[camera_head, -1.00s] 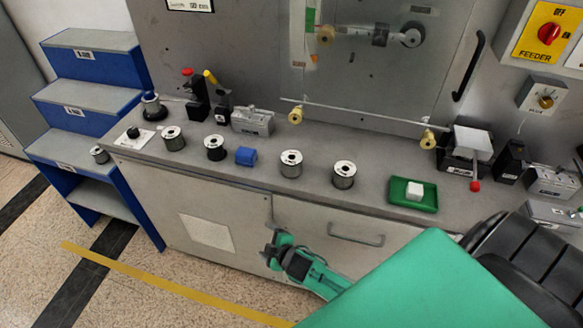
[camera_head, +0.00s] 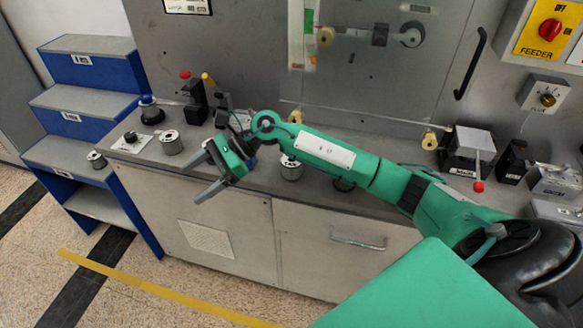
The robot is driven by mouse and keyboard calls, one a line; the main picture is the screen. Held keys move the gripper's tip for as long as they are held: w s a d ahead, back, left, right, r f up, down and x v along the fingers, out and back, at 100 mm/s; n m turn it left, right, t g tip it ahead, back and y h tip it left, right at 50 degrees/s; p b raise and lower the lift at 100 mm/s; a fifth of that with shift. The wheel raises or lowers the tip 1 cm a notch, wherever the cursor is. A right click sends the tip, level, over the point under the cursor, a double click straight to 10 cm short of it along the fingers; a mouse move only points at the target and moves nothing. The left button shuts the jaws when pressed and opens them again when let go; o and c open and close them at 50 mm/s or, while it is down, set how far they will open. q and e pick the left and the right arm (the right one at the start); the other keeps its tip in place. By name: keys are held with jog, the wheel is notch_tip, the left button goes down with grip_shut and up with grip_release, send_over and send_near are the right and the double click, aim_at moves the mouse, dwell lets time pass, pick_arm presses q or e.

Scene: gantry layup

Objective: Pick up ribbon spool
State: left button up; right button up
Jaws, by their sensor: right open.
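My right gripper (camera_head: 194,181) reaches in from the right over the front edge of the bench, its two fingers pointing left and spread apart with nothing between them. A silver-sided spool with a white top (camera_head: 171,146) stands upright on the bench, just beyond and left of the fingers, apart from them. Another spool (camera_head: 291,171) stands behind my green forearm, partly covered. A third spool (camera_head: 343,185) is mostly hidden by the arm. Which one is the ribbon spool I cannot tell. My left gripper is not in view.
The grey bench (camera_head: 150,157) carries a small knob box (camera_head: 131,139), black posts (camera_head: 194,102) and a dark-based spool (camera_head: 151,112) at the back. Blue steps (camera_head: 93,68) stand left. A boxy device with a red-knobbed lever (camera_head: 470,152) is at right.

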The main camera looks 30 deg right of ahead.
jog(key=w+d+n+g+h, duration=0.1)
jog(key=d+n+h, duration=0.55)
jog(key=d, duration=0.75)
notch_tip(320, 180, up, 3)
jog(key=h, duration=0.7)
send_over(293, 162)
jog(key=shift+m, duration=0.25)
jog(key=f, duration=0.4)
jog(key=a+f+p, duration=0.1)
jog(key=f, duration=0.1)
jog(key=shift+w+f, duration=0.1)
jog(key=shift+f, duration=0.5)
jog(key=shift+d+f, duration=0.15)
jog(key=shift+f, duration=0.45)
jog(key=f, duration=0.1)
jog(key=f+p, duration=0.1)
jog(key=f, duration=0.1)
jog(key=shift+s+d+f+p, duration=0.2)
jog(key=shift+s+p, duration=0.1)
jog(key=shift+p, duration=0.05)
jog(key=shift+f, duration=0.3)
jog(key=shift+w+f, duration=0.1)
jog(key=c, duration=1.1)
jog(key=shift+c, duration=1.4)
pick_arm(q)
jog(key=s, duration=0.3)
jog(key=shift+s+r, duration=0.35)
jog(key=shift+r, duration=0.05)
